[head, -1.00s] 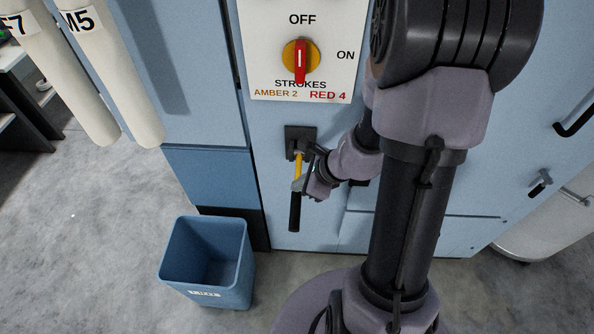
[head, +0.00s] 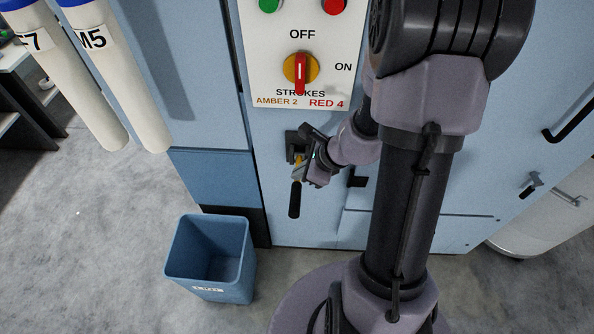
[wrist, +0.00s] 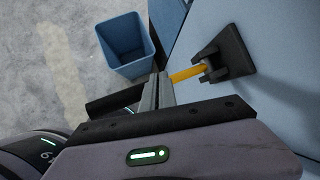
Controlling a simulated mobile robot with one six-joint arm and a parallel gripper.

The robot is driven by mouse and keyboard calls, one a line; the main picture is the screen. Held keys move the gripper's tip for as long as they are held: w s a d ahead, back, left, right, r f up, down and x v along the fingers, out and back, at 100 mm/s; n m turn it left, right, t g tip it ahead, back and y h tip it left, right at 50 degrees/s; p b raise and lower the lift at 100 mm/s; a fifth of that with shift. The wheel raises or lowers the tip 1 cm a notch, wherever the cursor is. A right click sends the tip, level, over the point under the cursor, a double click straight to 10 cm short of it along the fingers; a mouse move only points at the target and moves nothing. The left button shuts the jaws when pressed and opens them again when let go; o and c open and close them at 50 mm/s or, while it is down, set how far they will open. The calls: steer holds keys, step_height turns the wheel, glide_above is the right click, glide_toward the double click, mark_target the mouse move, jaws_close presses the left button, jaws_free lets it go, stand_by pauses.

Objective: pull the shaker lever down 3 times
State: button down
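The shaker lever has a short yellow shaft (head: 298,162) and a black grip (head: 295,199). It comes out of a dark bracket (head: 297,140) on the pale blue machine front, and its grip points down in the head view. In the wrist view the yellow shaft (wrist: 188,74) runs from the bracket (wrist: 232,54) to the fingers, and the black grip (wrist: 115,100) shows beyond them. My gripper (head: 301,174) is at the lever where yellow meets black. Its fingers (wrist: 160,88) look closed together, lying across the lever; whether they touch it is hard to see.
A control plate (head: 298,88) above the lever carries a red and yellow knob (head: 301,70), lettering "STROKES, AMBER 2, RED 4", and green and red buttons. A blue bin (head: 209,275) stands on the floor at lower left. White tubes (head: 117,80) hang at upper left.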

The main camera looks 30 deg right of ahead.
steer(key=shift+w+d+r+p, duration=0.15)
steer(key=shift+w+r+p, duration=0.05)
steer(key=shift+r+p, duration=0.45)
steer(key=shift+w+d+r+p, duration=0.15)
steer(key=shift+w+r+p, duration=0.05)
steer(key=shift+r+p, duration=0.4)
steer(key=r+p, duration=0.1)
steer(key=w+r+p, duration=0.1)
steer(key=r+p, duration=0.1)
steer(key=d+r+p, duration=0.1)
steer(key=shift+w+r, duration=0.2)
steer(key=shift+r, duration=0.15)
stand_by(1.8)
